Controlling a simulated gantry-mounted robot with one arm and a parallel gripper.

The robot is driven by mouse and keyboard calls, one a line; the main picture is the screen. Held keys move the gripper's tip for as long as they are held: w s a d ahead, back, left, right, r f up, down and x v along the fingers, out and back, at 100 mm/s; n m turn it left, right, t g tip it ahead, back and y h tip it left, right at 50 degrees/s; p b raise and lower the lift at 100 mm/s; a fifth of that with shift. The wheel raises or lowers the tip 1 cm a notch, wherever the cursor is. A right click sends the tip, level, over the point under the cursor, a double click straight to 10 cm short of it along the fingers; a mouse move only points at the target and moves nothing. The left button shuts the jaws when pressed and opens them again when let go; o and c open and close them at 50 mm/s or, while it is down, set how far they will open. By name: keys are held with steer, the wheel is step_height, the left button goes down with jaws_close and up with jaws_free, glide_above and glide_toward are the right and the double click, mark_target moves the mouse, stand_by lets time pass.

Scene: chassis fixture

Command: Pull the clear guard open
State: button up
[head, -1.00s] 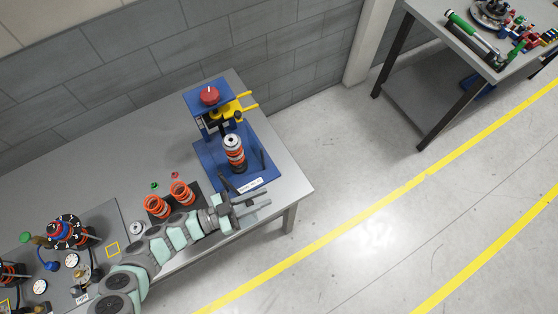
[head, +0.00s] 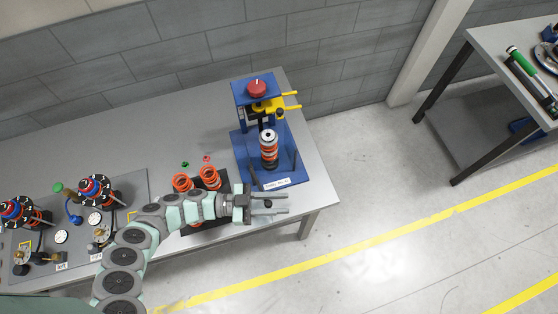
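The blue press fixture (head: 243,145) stands at the right end of the grey workbench, with a red knob (head: 257,88) on top and yellow levers (head: 288,101) at its side. An orange and black coil-over part (head: 268,150) stands upright on its base.
Two orange springs (head: 210,177) stand on a dark mat left of the fixture, partly behind my arm. A grey board (head: 130,185) with knobs and gauges lies at the left. A second table (head: 490,50) stands at upper right. Open floor lies right of the bench.

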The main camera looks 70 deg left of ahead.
steer(key=shift+o, duration=1)
steer(key=b+v, duration=0.2)
steer(key=v, duration=0.5)
steer(key=shift+s, duration=0.2)
